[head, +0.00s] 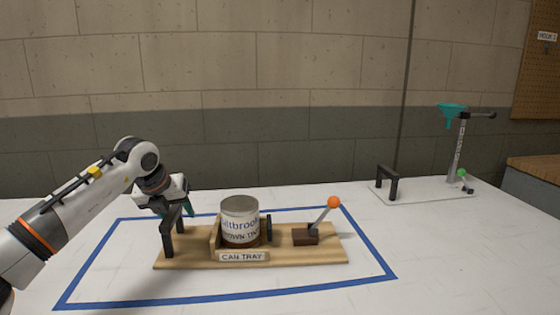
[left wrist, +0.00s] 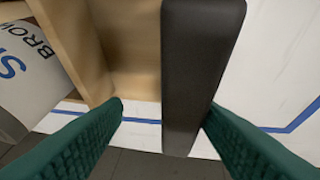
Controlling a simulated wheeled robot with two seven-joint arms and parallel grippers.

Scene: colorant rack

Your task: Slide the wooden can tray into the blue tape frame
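The wooden can tray (head: 190,256) lies flat on the white table, its base appearing to lie within the outline of the blue tape frame (head: 225,296), towards its back. The tray carries a labelled can (head: 240,222), a dark block with an orange-knobbed lever (head: 322,213) and a black handle (head: 167,240) at its left end. My left gripper (head: 180,208) is at that handle. In the left wrist view the handle (left wrist: 198,70) stands between the two green fingers, close to the right one, with a gap to the left one. My right gripper is not in view.
A pale plate (head: 425,196) at the back right bears a black handle (head: 388,182) and a grey post (head: 458,150) with a teal funnel (head: 450,115). A brick wall stands behind the table.

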